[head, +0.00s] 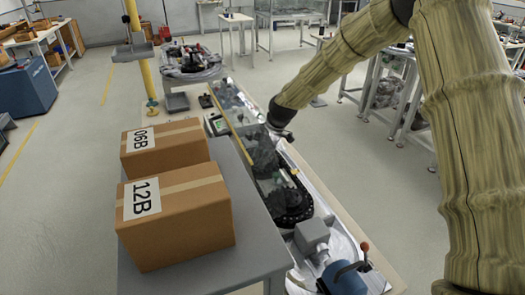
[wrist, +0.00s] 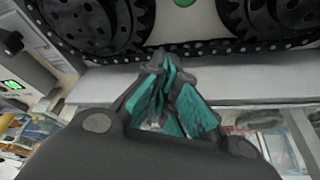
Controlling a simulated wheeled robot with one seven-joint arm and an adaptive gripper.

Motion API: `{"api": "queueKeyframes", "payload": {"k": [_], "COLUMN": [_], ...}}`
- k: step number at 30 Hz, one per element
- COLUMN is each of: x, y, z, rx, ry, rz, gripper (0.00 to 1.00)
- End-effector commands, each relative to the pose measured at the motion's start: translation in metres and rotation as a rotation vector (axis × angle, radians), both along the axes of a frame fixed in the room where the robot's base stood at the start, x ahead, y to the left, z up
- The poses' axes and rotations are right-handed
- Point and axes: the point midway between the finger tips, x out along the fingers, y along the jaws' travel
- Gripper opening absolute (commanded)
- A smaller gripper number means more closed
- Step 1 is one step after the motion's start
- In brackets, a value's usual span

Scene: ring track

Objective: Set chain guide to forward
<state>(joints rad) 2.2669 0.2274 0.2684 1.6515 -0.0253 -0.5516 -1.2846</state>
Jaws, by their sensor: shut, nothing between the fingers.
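A black chain (wrist: 220,48) runs along two black toothed wheels (wrist: 92,18) at the top of the wrist view. A chain and dark toothed wheel also show on the long machine in the head view (head: 293,207). I cannot tell which part is the chain guide or how it is set. My gripper (wrist: 168,62) has teal finger pads and its fingertips meet with nothing between them. The tips appear just below the chain, near the front edge of the light plate; whether they touch it is unclear. In the head view my arm partly hides the machine there.
Two cardboard boxes, 12B (head: 180,232) and 06B (head: 165,148), stand on the grey table left of the machine. A blue motor (head: 343,279) and an orange-knobbed lever (head: 365,248) are at its near end. A yellow post (head: 140,70) stands behind. Open floor lies at left.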

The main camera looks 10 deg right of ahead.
Motion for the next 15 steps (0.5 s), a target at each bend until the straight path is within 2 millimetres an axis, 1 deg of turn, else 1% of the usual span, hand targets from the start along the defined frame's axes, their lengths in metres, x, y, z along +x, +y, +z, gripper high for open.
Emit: {"api": "queueKeyframes", "payload": {"k": [6,7,9,15], "x": [0.002,0.001,-0.002,-0.007], "y": [0.010,0.002,-0.007,-0.024], "z": [-0.028,-0.024,-0.026,-0.030], "rx": [0.000,0.000,0.001,0.001], "ry": [0.002,0.001,0.000,0.000], "rz": [0.001,-0.003,-0.002,-0.001], "gripper": [0.00,0.00,0.00,0.00]}}
